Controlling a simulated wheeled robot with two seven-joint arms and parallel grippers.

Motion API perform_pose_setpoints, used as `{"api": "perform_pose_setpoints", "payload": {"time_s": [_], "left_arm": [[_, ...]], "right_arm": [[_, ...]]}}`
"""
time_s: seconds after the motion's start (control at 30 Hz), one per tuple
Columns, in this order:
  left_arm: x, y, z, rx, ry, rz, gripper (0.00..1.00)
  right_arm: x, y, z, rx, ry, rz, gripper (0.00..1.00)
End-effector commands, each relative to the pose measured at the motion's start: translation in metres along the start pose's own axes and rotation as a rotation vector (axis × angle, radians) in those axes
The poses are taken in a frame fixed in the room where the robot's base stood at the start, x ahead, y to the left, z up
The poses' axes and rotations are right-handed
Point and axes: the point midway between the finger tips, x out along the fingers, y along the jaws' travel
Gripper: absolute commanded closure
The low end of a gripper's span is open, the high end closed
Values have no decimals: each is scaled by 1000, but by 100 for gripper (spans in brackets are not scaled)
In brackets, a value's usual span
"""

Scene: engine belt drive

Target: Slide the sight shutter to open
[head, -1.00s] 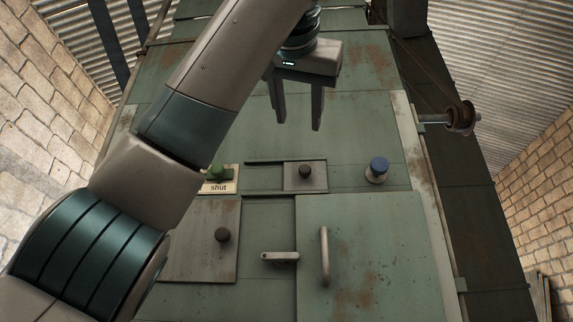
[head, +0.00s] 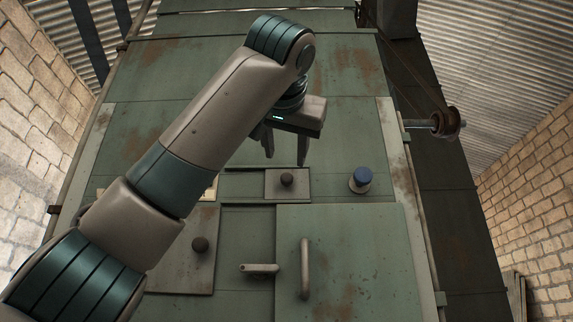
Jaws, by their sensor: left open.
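A small grey plate with a dark round knob, which looks like the sight shutter (head: 275,190), sits in a horizontal slot (head: 240,186) on the green machine front. It is at the slot's right part, and the slot shows to its left. My left gripper (head: 286,159) is open and empty, with its fingers pointing down just above the knob (head: 287,179) in the picture. I cannot tell how far the fingertips stand off the panel. A cream label (head: 211,192) to the left is mostly hidden by my left arm. My right gripper is not in view.
A blue button (head: 361,178) stands right of the plate. Below are a larger grey plate (head: 180,270) with its own knob, a small lever (head: 259,268) and a green door (head: 355,250) with a vertical handle (head: 305,268). A pulley (head: 447,122) sticks out at the right.

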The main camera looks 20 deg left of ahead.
Motion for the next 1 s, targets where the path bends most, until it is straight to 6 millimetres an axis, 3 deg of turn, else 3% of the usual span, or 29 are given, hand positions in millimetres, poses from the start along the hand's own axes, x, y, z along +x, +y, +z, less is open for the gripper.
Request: {"api": "perform_pose_setpoints", "payload": {"time_s": [0.3, 0.5, 1.0], "left_arm": [[58, -2, -4, 1, -2, -2, 59], [83, -2, -3, 1, -1, -1, 59], [94, 0, 0, 0, 0, 0, 59]], "right_arm": [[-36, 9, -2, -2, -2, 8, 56], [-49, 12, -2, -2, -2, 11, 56], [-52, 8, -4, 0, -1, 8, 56]]}}
